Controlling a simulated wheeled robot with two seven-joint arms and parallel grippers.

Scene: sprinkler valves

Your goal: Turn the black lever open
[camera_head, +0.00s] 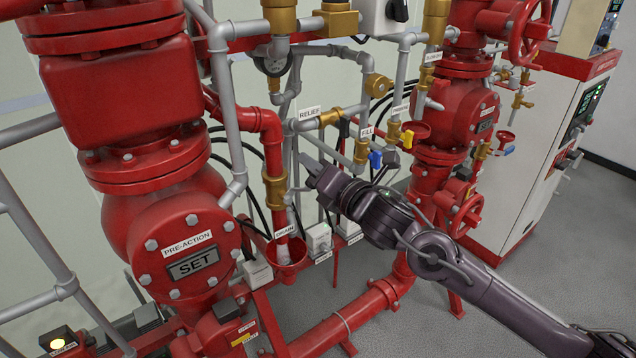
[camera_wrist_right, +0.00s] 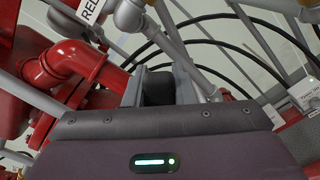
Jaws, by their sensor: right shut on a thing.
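My right gripper (camera_head: 306,163) reaches in from the right in the head view, in front of the pipes, its fingers pointing left toward the brass drain valve (camera_head: 275,190). In the right wrist view, its two grey fingers (camera_wrist_right: 158,88) are closed on the black lever (camera_wrist_right: 158,90), a dark block between them. In the head view the gripper hides the lever's held part, and I cannot tell its exact angle. The white DRAIN label (camera_head: 285,231) is below the fingers. My left gripper is not in view.
The RELIEF valve (camera_head: 330,117) is above the gripper. A blue handle (camera_head: 375,159) and a yellow handle (camera_head: 408,139) are close on the right. A red funnel (camera_head: 286,254) is below. The large red PRE-ACTION valve (camera_head: 180,262) stands left. Grey pipes and black hoses crowd behind.

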